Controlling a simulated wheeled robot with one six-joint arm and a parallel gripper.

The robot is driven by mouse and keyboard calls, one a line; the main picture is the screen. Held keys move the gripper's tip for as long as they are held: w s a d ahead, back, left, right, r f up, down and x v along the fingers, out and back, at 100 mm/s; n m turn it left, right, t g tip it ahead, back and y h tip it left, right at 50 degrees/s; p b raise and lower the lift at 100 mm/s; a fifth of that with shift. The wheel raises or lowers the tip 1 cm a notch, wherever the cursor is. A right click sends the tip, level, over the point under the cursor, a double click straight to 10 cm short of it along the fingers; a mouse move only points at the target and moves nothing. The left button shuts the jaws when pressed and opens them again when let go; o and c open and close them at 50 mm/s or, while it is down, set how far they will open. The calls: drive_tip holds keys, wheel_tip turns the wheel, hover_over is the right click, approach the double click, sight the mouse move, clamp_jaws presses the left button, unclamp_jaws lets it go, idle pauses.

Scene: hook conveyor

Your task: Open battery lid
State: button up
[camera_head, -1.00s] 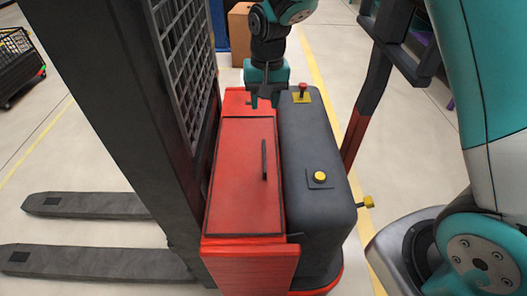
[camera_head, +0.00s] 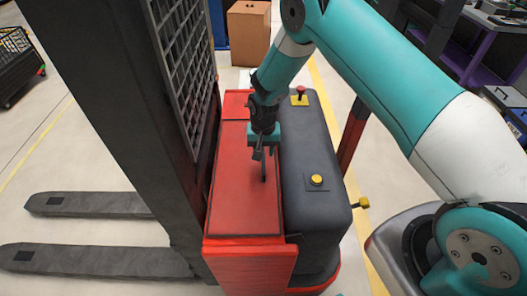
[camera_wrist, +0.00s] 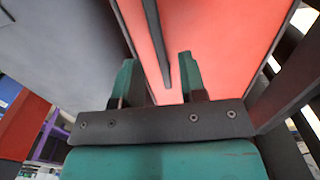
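The red battery lid (camera_head: 238,200) lies closed on top of the forklift, with a thin black bar handle (camera_head: 264,170) standing along it. My gripper (camera_head: 263,154) is above the lid at the far end of the handle, pointing down. In the wrist view my gripper (camera_wrist: 160,80) has its two teal fingers apart, with nothing held between them. The dark handle (camera_wrist: 157,45) runs down the red lid (camera_wrist: 205,35) and ends near the gap between the fingers. Whether a finger touches it is not clear.
The grey forklift housing (camera_head: 312,220) with a yellow button (camera_head: 317,180) and a red knob (camera_head: 300,92) sits right of the lid. The dark mast with its mesh guard (camera_head: 183,70) rises at left. A cardboard box (camera_head: 248,32) stands behind.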

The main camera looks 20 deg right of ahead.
drive_tip(key=shift+f, duration=1.4)
clamp_jaws()
drive_tip(key=shift+r, duration=0.1)
